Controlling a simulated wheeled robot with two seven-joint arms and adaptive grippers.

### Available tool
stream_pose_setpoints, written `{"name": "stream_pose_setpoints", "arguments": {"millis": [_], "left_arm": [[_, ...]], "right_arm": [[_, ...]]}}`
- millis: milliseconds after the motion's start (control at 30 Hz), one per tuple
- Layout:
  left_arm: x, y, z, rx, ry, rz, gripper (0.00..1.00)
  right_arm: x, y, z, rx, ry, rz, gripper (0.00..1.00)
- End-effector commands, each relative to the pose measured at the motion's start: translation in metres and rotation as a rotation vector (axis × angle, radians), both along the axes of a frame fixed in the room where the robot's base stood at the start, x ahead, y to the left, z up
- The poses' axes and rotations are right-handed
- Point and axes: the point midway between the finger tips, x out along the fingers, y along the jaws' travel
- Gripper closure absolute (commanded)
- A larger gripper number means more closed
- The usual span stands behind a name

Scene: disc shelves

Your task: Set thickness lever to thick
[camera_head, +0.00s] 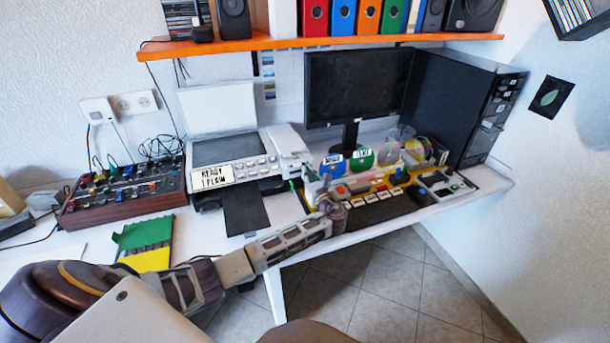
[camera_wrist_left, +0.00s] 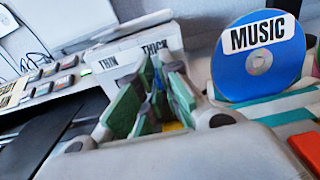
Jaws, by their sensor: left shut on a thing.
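The printer (camera_head: 225,150) stands on the desk, with a small sign reading "READY 1 PLAIN" on its front. A pale box at its right side carries the labels THIN (camera_wrist_left: 108,62) and THICK (camera_wrist_left: 155,48) in the left wrist view. My left gripper (camera_wrist_left: 152,103) is in front of these labels, its green-padded fingers closed around a small blue piece (camera_wrist_left: 157,86), seemingly the thickness lever. The pads hide most of it, so I cannot tell its exact setting. In the head view my left gripper (camera_head: 322,196) reaches the printer's right side. My right gripper is not in view.
A blue MUSIC disc (camera_wrist_left: 259,58) stands close right of the gripper. A mixer (camera_head: 122,190) and a green-yellow folder (camera_head: 146,240) are left. Open floor lies in front.

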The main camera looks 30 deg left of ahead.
Motion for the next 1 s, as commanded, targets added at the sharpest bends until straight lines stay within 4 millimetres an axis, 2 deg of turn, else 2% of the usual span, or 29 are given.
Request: {"name": "stream_pose_setpoints", "arguments": {"millis": [167,200,367,767,1000], "left_arm": [[0.003,-0.001,0.005,0.0,-0.008,-0.007,1.0],[0.003,-0.001,0.005,0.0,-0.008,-0.007,0.91],[0.003,-0.001,0.005,0.0,-0.008,-0.006,0.71],[0.0,-0.002,0.002,0.0,-0.004,-0.004,0.71],[-0.01,-0.015,0.002,-0.001,-0.004,-0.005,0.71]], "right_arm": [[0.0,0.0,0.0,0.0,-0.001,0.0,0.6],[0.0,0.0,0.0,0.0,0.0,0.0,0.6],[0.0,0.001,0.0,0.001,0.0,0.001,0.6],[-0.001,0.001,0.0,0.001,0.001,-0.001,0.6],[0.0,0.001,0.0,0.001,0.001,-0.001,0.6]]}}
